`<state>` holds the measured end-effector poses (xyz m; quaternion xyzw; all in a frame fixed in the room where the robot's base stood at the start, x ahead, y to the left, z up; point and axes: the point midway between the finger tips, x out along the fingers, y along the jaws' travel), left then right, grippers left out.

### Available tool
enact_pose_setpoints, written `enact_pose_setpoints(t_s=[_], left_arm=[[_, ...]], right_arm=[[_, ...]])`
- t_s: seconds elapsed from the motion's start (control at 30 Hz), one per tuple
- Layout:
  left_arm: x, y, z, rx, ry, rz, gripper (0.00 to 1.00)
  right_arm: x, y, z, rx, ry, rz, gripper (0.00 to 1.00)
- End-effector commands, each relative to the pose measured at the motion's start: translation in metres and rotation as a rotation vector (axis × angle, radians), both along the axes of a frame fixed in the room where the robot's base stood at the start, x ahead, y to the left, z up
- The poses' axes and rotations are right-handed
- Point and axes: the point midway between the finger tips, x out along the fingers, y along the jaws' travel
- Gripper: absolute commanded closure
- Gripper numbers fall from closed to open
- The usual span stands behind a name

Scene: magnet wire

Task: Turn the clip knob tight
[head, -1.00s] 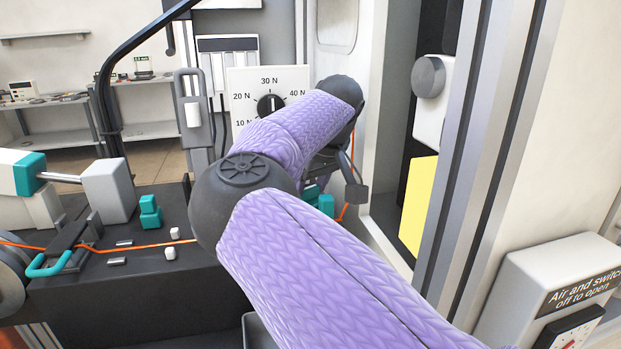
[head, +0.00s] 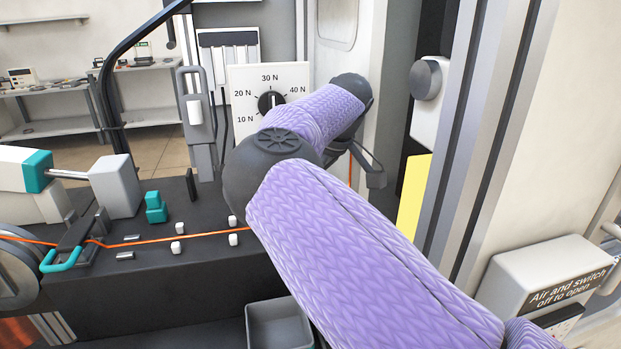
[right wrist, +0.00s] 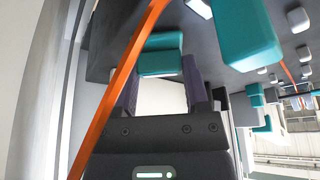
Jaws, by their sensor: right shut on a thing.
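My right arm crosses the head view, and its gripper is mostly hidden behind the forearm. In the right wrist view my right gripper (right wrist: 163,84) has its two dark fingers on either side of a teal piece (right wrist: 162,56), which looks like the clip knob; it is shut on it. I cannot tell how far the knob is turned. The orange wire (right wrist: 125,80) passes close beside the left finger in that view. In the head view the wire (head: 205,235) runs over the dark bench (head: 100,290) toward my arm. My left gripper is not in view.
A tension dial (head: 271,103) marked in newtons stands behind my arm. A larger teal block (right wrist: 245,35) is near the gripper. A teal clamp handle (head: 62,261), small white guides (head: 177,247) and a grey bin (head: 278,325) are left of my arm. A tall frame post (head: 470,130) stands right.

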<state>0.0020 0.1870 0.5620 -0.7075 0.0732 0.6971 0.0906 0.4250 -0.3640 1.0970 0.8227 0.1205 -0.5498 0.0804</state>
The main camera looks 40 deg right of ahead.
Motion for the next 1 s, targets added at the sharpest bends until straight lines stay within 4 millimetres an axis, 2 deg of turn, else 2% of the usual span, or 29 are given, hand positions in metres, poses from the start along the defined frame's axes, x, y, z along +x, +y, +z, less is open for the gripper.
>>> enact_pose_setpoints(t_s=[0.2,0.23,0.4,0.7,0.77,1.0], left_arm=[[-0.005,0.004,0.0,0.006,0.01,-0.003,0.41],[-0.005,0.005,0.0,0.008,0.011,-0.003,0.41],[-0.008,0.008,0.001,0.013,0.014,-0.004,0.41],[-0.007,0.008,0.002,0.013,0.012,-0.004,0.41],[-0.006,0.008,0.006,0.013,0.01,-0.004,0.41],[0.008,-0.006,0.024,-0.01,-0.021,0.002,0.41]], right_arm=[[0.0,0.0,0.0,-0.001,-0.001,-0.001,1.0],[0.0,0.0,0.0,-0.001,-0.001,-0.001,0.39],[0.0,0.0,0.0,0.0,-0.001,-0.001,0.06],[0.0,0.0,0.005,-0.001,-0.001,0.0,0.06],[0.0,0.0,0.016,-0.001,-0.004,-0.001,0.06],[0.0,0.0,0.079,-0.002,-0.005,0.001,0.06]])
